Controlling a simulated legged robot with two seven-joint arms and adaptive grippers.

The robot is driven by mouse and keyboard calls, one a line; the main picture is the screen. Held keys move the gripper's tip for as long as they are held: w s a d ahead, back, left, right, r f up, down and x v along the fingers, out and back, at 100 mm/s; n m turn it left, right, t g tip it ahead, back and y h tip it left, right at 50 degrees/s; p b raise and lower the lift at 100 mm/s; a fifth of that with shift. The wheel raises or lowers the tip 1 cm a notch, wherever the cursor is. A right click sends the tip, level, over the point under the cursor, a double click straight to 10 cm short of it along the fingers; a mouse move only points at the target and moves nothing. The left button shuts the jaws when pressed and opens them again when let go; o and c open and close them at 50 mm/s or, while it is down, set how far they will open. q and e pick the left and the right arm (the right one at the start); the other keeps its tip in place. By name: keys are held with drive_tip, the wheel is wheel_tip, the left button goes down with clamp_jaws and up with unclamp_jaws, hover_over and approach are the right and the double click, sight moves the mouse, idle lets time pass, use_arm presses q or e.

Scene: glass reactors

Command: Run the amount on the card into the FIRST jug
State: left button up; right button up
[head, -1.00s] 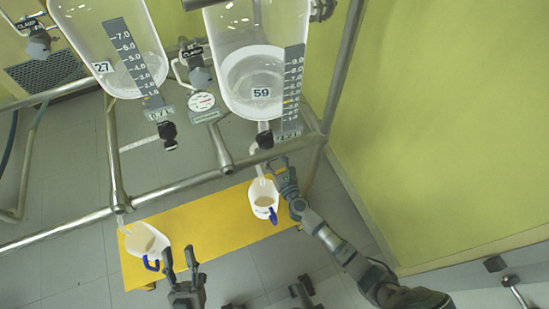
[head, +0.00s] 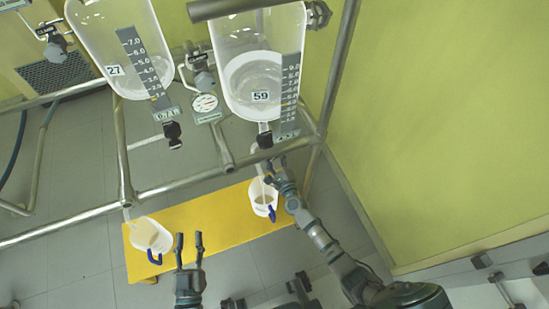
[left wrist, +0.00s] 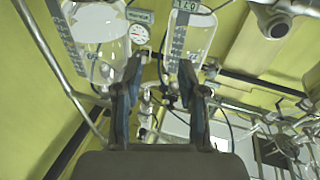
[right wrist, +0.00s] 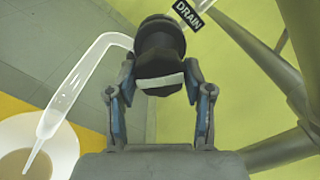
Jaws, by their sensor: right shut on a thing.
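My right gripper (head: 277,170) is shut on the black drain knob (right wrist: 158,50) below the glass reactor marked 59 (head: 262,85). A bent clear outlet tube (right wrist: 75,85) points down at the right white jug (head: 262,198), which has a blue handle and also shows in the right wrist view (right wrist: 62,140). The left white jug (head: 148,236), also blue-handled, stands under the outlet of reactor 27 (head: 118,45). My left gripper (head: 189,242) is open and empty, right of that jug. I cannot make out the card.
Both jugs stand on a yellow bench (head: 210,222). Another black drain knob (head: 173,131) sits below reactor 27. A green wall (head: 440,120) closes the right side.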

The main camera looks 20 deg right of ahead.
drive_tip(key=n+p, duration=0.1)
drive_tip(key=n, duration=0.3)
drive_tip(key=n+p, duration=0.1)
drive_tip(key=n, duration=0.4)
drive_tip(key=shift+a+f, duration=0.1)
drive_tip(key=shift+a, duration=0.1)
use_arm(q)
wheel_tip(320, 180, down, 6)
drive_tip(key=s+a+g+y, duration=0.1)
drive_tip(key=g, duration=0.3)
drive_tip(key=shift+s+g, duration=0.3)
use_arm(e)
drive_tip(key=shift+s+f+n, duration=0.1)
drive_tip(key=shift+n, duration=0.4)
use_arm(q)
drive_tip(key=shift+a, duration=0.1)
use_arm(e)
drive_tip(key=shift+f, duration=0.1)
drive_tip(key=o, duration=0.9)
drive_tip(key=shift+o, duration=1.3)
use_arm(q)
drive_tip(key=shift+a+f, duration=0.1)
drive_tip(key=shift+a, duration=0.05)
